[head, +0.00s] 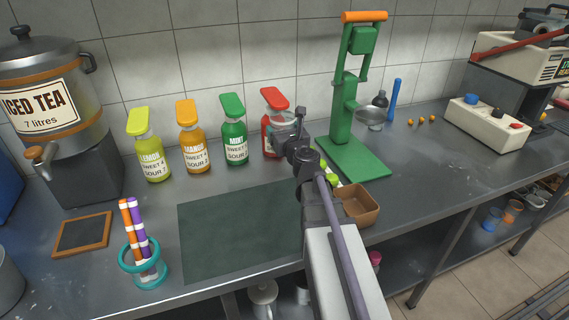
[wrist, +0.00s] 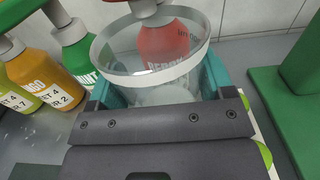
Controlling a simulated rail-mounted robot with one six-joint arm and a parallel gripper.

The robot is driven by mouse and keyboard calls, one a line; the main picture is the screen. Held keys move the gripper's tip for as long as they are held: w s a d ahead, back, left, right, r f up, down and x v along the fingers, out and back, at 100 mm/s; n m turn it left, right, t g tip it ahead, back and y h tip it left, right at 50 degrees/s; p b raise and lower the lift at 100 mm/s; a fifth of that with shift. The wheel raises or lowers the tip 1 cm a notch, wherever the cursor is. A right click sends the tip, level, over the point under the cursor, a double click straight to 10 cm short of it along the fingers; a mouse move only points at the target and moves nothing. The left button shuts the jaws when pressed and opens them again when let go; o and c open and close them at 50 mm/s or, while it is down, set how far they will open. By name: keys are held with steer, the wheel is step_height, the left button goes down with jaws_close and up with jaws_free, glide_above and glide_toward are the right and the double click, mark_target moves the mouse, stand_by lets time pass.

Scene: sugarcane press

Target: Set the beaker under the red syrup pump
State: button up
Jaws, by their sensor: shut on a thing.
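The red syrup pump (head: 271,138) stands against the tiled wall, last on the right in the row of syrup bottles. The clear beaker (head: 283,117) is in front of it and partly covers it. My gripper (head: 290,136) is shut on the beaker. In the wrist view the beaker (wrist: 112,64) sits between the teal fingers of my gripper (wrist: 160,92), its open rim upward. The red bottle (wrist: 168,38) shows through the glass, and its pale spout overlaps the beaker's far rim. The beaker's base and its height above the counter are hidden.
Green (head: 234,140), orange (head: 192,146) and yellow-green (head: 150,150) pumps stand to the left. A green press (head: 350,150) stands close on the right. A brown box (head: 362,211) sits by the front edge. The dark mat (head: 235,235) is bare.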

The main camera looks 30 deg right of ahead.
step_height(320, 180, down, 7)
steer(key=b, duration=0.6)
steer(key=shift+f, duration=0.2)
steer(key=shift+r+p, duration=0.3)
steer(key=shift+c, duration=0.4)
steer(key=shift+f, duration=0.3)
steer(key=o, duration=1)
steer(key=shift+r, duration=0.1)
steer(key=shift+r, duration=0.35)
steer(key=s, duration=0.5)
steer(key=s+a, duration=0.1)
steer(key=s, duration=0.1)
steer(key=shift+s+f, duration=0.15)
steer(key=shift+s, duration=0.15)
steer(key=shift+w, duration=0.1)
